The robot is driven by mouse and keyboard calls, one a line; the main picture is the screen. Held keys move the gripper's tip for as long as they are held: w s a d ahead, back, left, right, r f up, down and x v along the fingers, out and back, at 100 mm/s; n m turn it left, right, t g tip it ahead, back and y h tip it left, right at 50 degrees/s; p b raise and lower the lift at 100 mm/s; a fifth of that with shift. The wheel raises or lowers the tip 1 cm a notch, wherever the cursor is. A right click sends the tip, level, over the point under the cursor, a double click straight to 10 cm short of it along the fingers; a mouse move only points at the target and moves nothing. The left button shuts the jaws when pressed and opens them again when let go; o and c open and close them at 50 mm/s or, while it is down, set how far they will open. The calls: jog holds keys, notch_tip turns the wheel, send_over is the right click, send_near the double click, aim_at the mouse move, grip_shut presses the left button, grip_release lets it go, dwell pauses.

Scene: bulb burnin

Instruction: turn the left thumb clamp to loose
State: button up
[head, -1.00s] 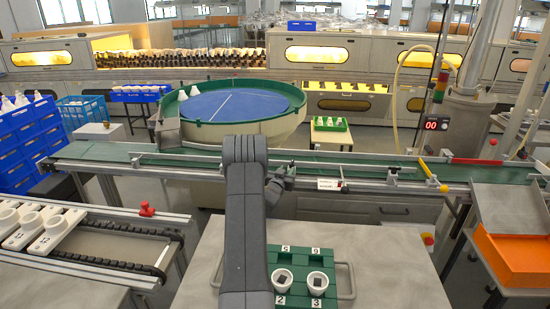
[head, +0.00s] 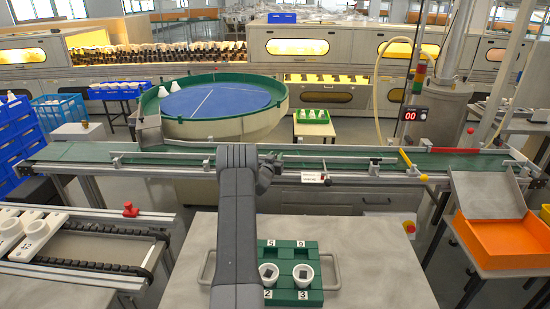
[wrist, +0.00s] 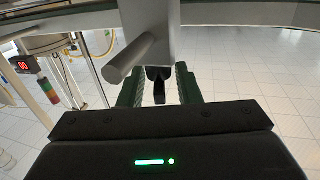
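My gripper (wrist: 159,95) shows in the wrist view with its two green ribbed fingers apart. A dark tab (wrist: 158,76) stands between the fingers, under a grey block, with a grey rod (wrist: 128,60) beside it to the left. I take the tab for the thumb clamp's lever, but cannot tell whether the fingers touch it. In the head view my gripper (head: 268,172) is at the conveyor's front edge, partly hidden by my arm. The clamp it is at cannot be made out there.
The green conveyor (head: 400,162) with its guide rail runs across the front. A green tray (head: 290,296) with two white cups lies on the table (head: 380,260) below. An orange bin (head: 510,248) stands at the right. A blue round table (head: 215,100) is behind the conveyor.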

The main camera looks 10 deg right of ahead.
grip_shut()
jog(key=shift+f+b, duration=0.15)
jog(key=shift+b, duration=0.2)
jog(key=shift+f+b, duration=0.1)
jog(key=shift+b, duration=0.4)
jog(key=shift+n+t+y+b, duration=0.35)
jog(key=shift+y+b, duration=0.25)
jog(key=shift+b, duration=0.55)
jog(key=n+t+y+b, duration=0.1)
jog(key=n+y+b, duration=0.1)
jog(key=b, duration=0.5)
jog(key=shift+r+y+b, duration=0.3)
jog(key=shift+y+b, duration=0.2)
jog(key=shift+y, duration=0.1)
